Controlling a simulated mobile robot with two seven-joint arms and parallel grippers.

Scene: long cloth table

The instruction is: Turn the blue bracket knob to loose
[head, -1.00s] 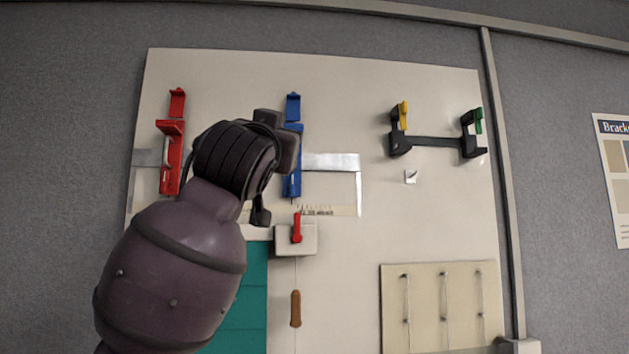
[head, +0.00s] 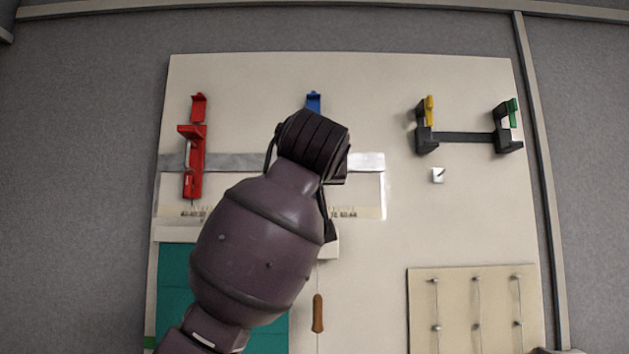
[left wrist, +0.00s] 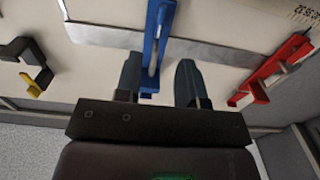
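The blue bracket (head: 313,102) is on the pale board. In the head view only its upper tip shows above my left wrist, which hides the rest. In the left wrist view the blue bracket (left wrist: 163,22) runs down between the two fingers of my left gripper (left wrist: 159,64). The fingers are apart, one on each side of it, and I cannot tell whether either touches it. The knob cannot be made out clearly. My right gripper is not in view.
A red bracket (head: 192,172) is to the left, on the same metal strip (head: 230,162). A dark holder (head: 465,137) with yellow and green clips is at the upper right. A small hook (head: 438,175) and a pegged panel (head: 455,300) are below it.

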